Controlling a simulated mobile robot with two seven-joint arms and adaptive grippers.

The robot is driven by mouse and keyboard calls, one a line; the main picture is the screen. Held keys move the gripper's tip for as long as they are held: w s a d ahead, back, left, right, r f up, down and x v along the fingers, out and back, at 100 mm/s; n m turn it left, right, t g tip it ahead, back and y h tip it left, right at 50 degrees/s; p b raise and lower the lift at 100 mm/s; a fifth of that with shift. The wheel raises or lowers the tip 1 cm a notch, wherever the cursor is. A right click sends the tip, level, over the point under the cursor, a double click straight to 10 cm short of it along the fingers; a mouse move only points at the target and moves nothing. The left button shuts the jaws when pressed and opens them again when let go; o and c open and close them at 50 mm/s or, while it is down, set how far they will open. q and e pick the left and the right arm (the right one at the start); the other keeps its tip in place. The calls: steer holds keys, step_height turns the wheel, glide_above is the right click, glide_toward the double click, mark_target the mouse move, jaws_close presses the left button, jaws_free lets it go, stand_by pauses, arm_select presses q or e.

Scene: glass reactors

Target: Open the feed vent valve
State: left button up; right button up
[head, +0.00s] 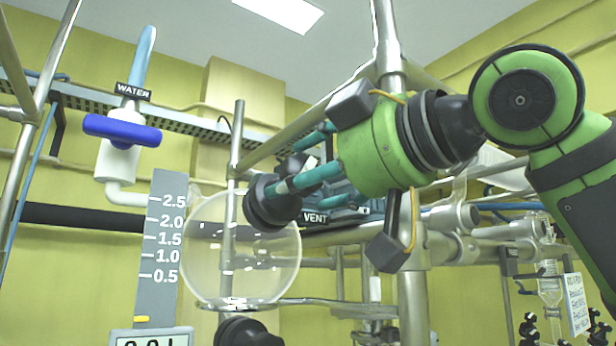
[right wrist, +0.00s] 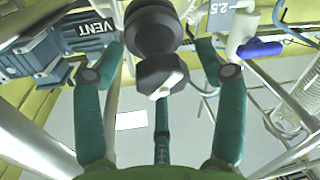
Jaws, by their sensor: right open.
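The vent valve is a dark rounded fitting with a pale-faced faceted end (right wrist: 160,75) in the right wrist view. Its dark body (head: 268,207) shows beside the glass vessel in the head view, partly hidden by my fingers. The VENT label (head: 315,218) is on a grey-blue unit behind it and shows in the right wrist view (right wrist: 97,27). My right gripper (head: 290,165) is at the valve with its teal fingers spread. In the right wrist view, the gripper (right wrist: 160,52) has fingers on both sides of the valve, apparently with gaps. My left gripper is out of view.
A round glass vessel (head: 238,255) stands just left and below. A WATER tap with a blue handle (head: 122,131) is at left. A grey level scale (head: 160,240) stands beside the vessel. Metal frame pipes (head: 388,45) run close around my right gripper.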

steer(key=v, duration=1.2)
steer(key=shift+f, duration=0.1)
